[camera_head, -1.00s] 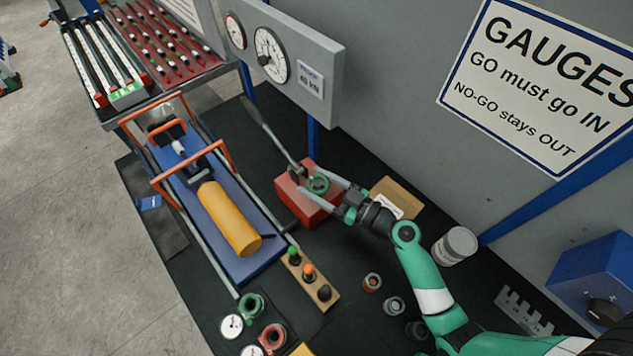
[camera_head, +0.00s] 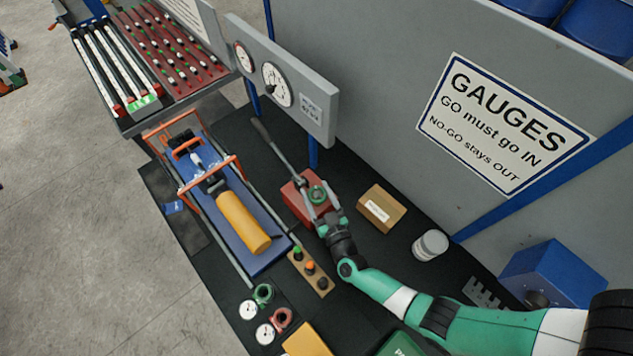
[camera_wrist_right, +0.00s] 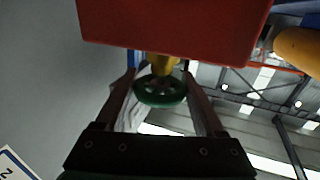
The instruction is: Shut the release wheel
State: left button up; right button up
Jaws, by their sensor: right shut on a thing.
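The release wheel (camera_head: 317,194) is a small green handwheel on the red pump block (camera_head: 294,203). In the right wrist view the green wheel (camera_wrist_right: 160,92) sits on a brass stem below the red block (camera_wrist_right: 170,28), between the two fingers. My right gripper (camera_head: 320,199) is shut on the wheel, with a finger on either side of it; it also shows in the right wrist view (camera_wrist_right: 161,88). The fingers hide part of the wheel's rim in the head view. My left gripper is not in view.
A long pump lever (camera_head: 278,152) rises from the block toward the gauge panel (camera_head: 290,85). A blue press bed with a yellow cylinder (camera_head: 243,222) lies to the left. A cardboard box (camera_head: 382,208) and a white can (camera_head: 430,245) stand to the right.

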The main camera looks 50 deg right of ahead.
jog(key=shift+w+r+m+g+h, duration=0.1)
jog(key=shift+r+m+g+h, duration=0.15)
jog(key=shift+m+g+h, duration=0.35)
jog(key=shift+h, duration=0.3)
jog(key=o, duration=1)
jog(key=shift+c, duration=0.2)
jog(key=o, duration=0.4)
jog(key=shift+f, duration=0.1)
jog(key=shift+s+p, duration=0.2)
jog(key=shift+p, duration=0.1)
jog(key=shift+s+a, duration=0.25)
jog(key=shift+s, duration=0.05)
jog(key=p+v, duration=0.2)
jog(key=v, duration=0.8)
jog(key=shift+s, duration=0.35)
